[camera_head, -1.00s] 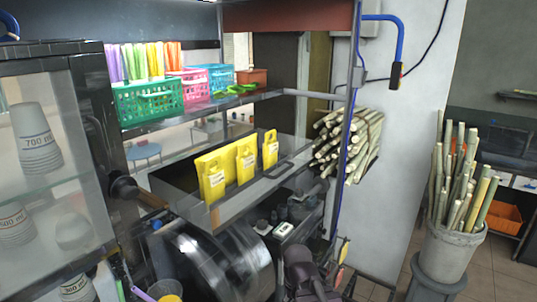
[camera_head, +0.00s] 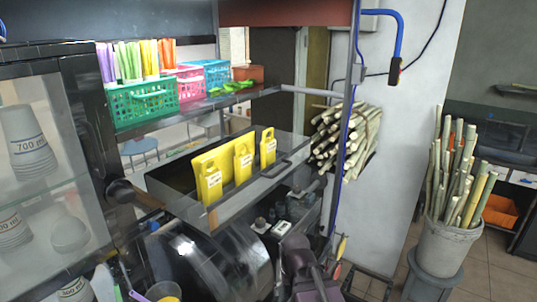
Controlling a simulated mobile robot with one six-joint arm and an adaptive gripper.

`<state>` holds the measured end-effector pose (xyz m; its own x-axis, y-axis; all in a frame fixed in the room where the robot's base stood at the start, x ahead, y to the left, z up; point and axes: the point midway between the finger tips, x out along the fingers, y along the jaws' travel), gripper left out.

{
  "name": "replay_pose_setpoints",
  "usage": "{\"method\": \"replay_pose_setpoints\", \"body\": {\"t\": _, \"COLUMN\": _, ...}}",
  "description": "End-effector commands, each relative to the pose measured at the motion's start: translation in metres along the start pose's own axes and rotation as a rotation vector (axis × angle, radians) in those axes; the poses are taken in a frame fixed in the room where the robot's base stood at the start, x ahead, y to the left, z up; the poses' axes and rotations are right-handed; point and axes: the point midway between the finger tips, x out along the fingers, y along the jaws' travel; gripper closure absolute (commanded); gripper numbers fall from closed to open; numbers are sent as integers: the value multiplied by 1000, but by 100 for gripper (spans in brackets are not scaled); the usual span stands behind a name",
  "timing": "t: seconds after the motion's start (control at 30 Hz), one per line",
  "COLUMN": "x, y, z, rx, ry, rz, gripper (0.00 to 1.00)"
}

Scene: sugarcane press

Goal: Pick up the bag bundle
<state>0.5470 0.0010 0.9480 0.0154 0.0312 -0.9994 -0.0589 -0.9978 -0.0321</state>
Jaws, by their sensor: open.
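Yellow bag bundles with handle cut-outs and white labels stand in a long metal tray (camera_head: 213,212) in the middle of the view. The front-left bundle (camera_head: 209,187), a middle bundle (camera_head: 244,163) and a right bundle (camera_head: 268,148) are in a row. A broad yellow sheet or bag (camera_head: 212,160) stands behind them. The tray's wall hides some of their lower edges. I cannot make out my gripper in this view, and nothing touches the bundles.
A shelf (camera_head: 200,107) with coloured baskets is above the tray. A glass cabinet with cups (camera_head: 28,141) is left. A metal drum (camera_head: 205,268) and a dark machine part (camera_head: 300,258) are below. Sugarcane (camera_head: 345,139) and a cane bucket (camera_head: 443,248) are right.

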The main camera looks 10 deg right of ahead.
Motion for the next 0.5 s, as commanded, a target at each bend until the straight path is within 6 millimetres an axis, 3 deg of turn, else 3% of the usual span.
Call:
{"method": "replay_pose_setpoints", "body": {"t": 0.03, "x": -15, "y": -1, "z": -4, "rx": 16, "ry": 4, "rz": -11, "gripper": 0}}
{"method": "replay_pose_setpoints", "body": {"t": 0.5, "x": -110, "y": -11, "z": -48, "rx": 298, "ry": 50, "rz": -170, "gripper": 0}}
